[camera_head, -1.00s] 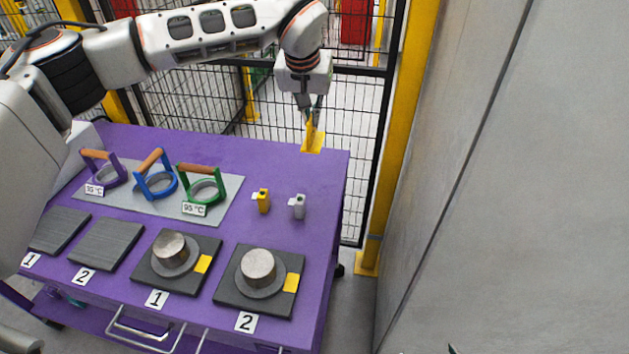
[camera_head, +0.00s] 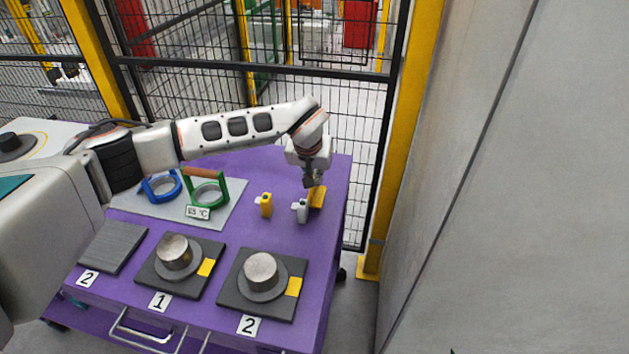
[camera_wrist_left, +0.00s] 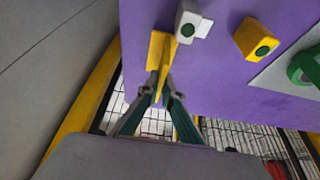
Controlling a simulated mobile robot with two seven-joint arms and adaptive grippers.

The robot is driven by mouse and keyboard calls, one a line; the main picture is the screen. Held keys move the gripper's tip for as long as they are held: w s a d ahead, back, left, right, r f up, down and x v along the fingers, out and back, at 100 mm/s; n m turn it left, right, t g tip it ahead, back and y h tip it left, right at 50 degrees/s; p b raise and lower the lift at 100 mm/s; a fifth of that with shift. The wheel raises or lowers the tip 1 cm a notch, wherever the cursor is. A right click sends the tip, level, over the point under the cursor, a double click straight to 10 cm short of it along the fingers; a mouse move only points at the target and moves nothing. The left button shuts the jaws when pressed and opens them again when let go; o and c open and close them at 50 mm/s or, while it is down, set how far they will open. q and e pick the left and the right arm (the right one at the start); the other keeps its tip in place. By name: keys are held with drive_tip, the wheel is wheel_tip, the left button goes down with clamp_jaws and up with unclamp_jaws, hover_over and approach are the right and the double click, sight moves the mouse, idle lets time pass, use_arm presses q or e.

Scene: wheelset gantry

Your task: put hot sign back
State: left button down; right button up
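The hot sign is a bent yellow plate (camera_head: 317,196) at the right part of the purple table (camera_head: 265,170), beside the small grey-white block. My left gripper (camera_head: 314,181) points down over it. In the left wrist view the fingers of my left gripper (camera_wrist_left: 161,92) are closed around the near end of the yellow sign (camera_wrist_left: 158,50). The sign is at or just above the table top; I cannot tell if it touches. My right gripper is not in view.
A grey-white block (camera_head: 301,211) and a yellow block (camera_head: 265,205) stand close to the sign. Ring tools with handles, such as the green one (camera_head: 208,192), lie on a grey plate. Two dark pads with metal cylinders (camera_head: 260,271) are in front. Mesh fence stands behind.

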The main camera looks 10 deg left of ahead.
use_arm(q)
drive_tip(key=shift+f, duration=0.7)
drive_tip(key=shift+f, duration=0.1)
drive_tip(key=c, duration=2.2)
unclamp_jaws()
drive_tip(key=shift+c, duration=0.2)
drive_tip(key=v, duration=1.2)
drive_tip(key=shift+b, duration=0.3)
